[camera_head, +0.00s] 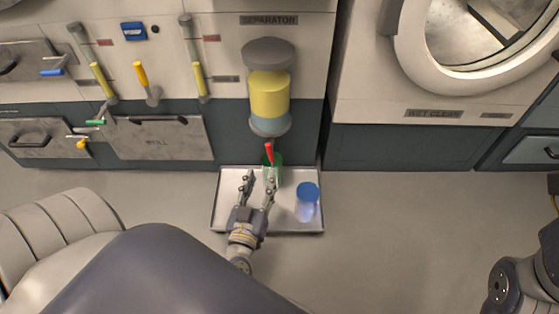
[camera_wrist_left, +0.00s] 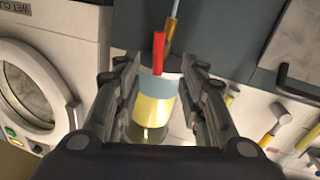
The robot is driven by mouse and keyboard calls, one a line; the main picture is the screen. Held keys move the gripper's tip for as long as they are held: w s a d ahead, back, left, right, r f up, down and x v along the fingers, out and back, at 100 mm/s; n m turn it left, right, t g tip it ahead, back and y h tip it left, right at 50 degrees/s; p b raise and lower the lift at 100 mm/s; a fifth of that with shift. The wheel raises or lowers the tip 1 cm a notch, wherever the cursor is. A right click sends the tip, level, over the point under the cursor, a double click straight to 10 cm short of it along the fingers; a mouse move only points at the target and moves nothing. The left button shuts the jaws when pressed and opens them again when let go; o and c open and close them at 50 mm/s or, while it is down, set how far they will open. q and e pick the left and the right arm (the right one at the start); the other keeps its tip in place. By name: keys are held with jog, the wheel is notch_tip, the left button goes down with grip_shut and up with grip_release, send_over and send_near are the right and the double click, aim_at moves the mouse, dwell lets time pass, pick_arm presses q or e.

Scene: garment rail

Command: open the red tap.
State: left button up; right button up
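The red tap (camera_head: 269,151) sticks out below the separator (camera_head: 269,95), a glass vessel with yellow liquid above a thin bluish layer. My left gripper (camera_head: 259,175) is open and empty, just in front of the tap and over the tray. In the left wrist view the red tap handle (camera_wrist_left: 158,52) shows between the spread fingertips of my left gripper (camera_wrist_left: 158,66), with a gap on each side. The separator (camera_wrist_left: 152,108) shows beyond the fingers. I cannot tell the exact depth between fingers and handle. Part of my right arm shows at the lower right; its gripper is not visible.
A metal tray (camera_head: 228,212) lies on the floor below the separator. A green container (camera_head: 276,161) stands under the tap, partly hidden by my gripper. Yellow-handled levers (camera_head: 141,75) are on the panel at left.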

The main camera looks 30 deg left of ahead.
aim_at(269, 156)
pick_arm(q)
jog(key=b+x, duration=0.2)
jog(key=x, duration=0.8)
jog(key=shift+w+a, duration=0.15)
jog(key=shift+w, duration=0.1)
jog(key=shift+f, duration=0.1)
grip_shut()
